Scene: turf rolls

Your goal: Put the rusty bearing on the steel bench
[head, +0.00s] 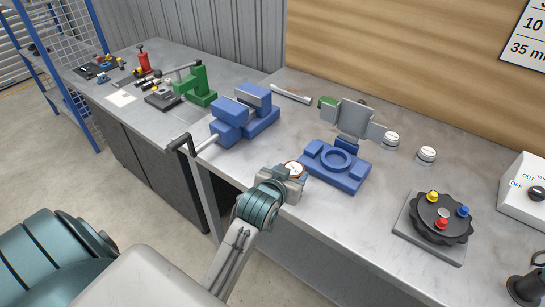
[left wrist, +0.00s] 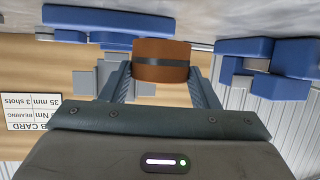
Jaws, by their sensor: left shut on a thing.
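The rusty bearing (head: 294,169) is a short round piece with a pale top and a rusty rim. In the left wrist view it is a brown-orange cylinder with a dark band (left wrist: 161,60), between the two fingers. My left gripper (head: 284,182) is shut on it at the front edge of the steel bench (head: 310,228), just left of the blue fixture with a round ring (head: 336,166). I cannot tell whether the bearing touches the bench. My right gripper is not in view.
A blue vise (head: 245,112) with a protruding handle stands to the left. Two pale round bearings (head: 391,139) (head: 427,154) sit at the back. A dark rotary plate with coloured knobs (head: 440,218) is at the right. Bare bench lies between fixture and plate.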

